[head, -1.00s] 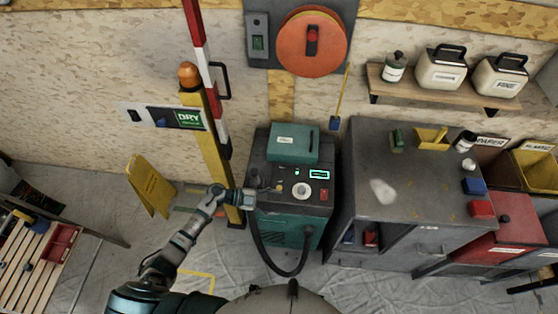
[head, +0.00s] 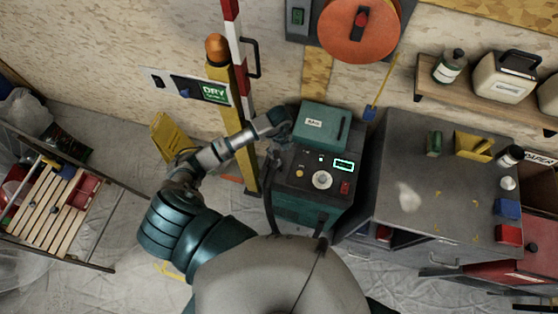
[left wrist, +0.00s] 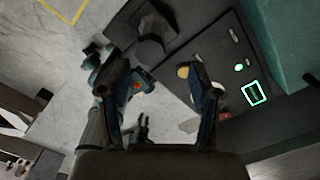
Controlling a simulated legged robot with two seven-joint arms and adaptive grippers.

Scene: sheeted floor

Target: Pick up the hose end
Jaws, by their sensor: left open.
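The teal and dark grey machine (head: 318,180) stands by the wall, with a lit display, a dial and buttons on its top panel. A black hose (head: 270,195) runs down at its left side; its end cannot be clearly told. My left gripper (head: 284,125) is at the machine's upper left edge. In the left wrist view its two fingers (left wrist: 158,68) are spread, with nothing seen held between them. A dark block-like fitting (left wrist: 152,40) sits beyond the fingertips, at the panel edge; I cannot tell whether it is the hose end. A small claw-like shape (left wrist: 142,128) shows below, unclear.
A yellow post (head: 238,140) with a red-and-white bar stands just left of the machine. A grey cabinet (head: 415,190) with small items on top stands to the right. A slatted wooden rack (head: 50,205) is at the left. Sheeted floor is open between.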

